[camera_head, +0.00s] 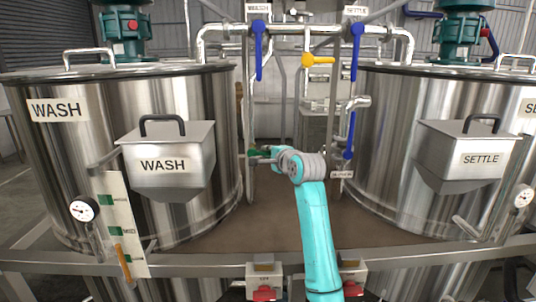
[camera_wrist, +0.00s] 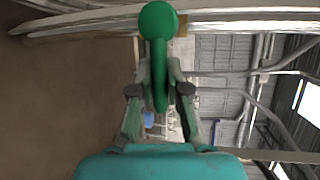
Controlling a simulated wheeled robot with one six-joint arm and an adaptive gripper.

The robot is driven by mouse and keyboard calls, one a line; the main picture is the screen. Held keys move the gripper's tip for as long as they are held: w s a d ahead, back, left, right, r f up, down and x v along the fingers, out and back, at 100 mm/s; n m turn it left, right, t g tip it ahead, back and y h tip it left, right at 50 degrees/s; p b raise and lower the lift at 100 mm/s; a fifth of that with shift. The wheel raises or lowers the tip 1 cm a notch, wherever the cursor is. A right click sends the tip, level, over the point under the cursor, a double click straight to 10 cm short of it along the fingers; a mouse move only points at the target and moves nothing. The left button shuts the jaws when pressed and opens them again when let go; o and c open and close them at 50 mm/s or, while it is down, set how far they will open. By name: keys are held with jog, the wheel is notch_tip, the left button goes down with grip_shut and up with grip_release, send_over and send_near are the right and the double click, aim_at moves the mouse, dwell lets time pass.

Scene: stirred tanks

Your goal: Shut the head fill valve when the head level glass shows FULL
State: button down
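A green valve handle (camera_wrist: 160,60) with a round knob stands in the middle of the wrist view, between my gripper's two fingers. In the head view the green handle (camera_head: 258,153) is small and partly hidden by my gripper (camera_head: 268,156). The fingers (camera_wrist: 160,89) are apart, one on each side of the green lever; firm contact does not show. No label naming the head fill valve is readable.
A WASH tank (camera_head: 215,110) stands left and a SETTLE tank (camera_head: 385,130) right, each with a hopper box. Overhead pipes carry blue handles (camera_head: 259,50), (camera_head: 356,50) and a yellow handle (camera_head: 318,60). A blue handle (camera_head: 349,137) hangs right of my arm. A rail (camera_head: 420,253) crosses the front.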

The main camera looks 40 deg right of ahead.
jog(key=shift+r+n+g, duration=0.4)
jog(key=shift+r+n, duration=0.05)
jog(key=shift+n, duration=0.25)
jog(key=shift+a+r+n+g+h, duration=0.1)
jog(key=shift+r+n+g+h, duration=0.25)
jog(key=shift+n, duration=0.35)
jog(key=c, duration=1.1)
grip_release()
jog(key=shift+c, duration=0.2)
jog(key=v, duration=1.2)
jog(key=shift+w+a, duration=0.1)
jog(key=shift+w, duration=0.05)
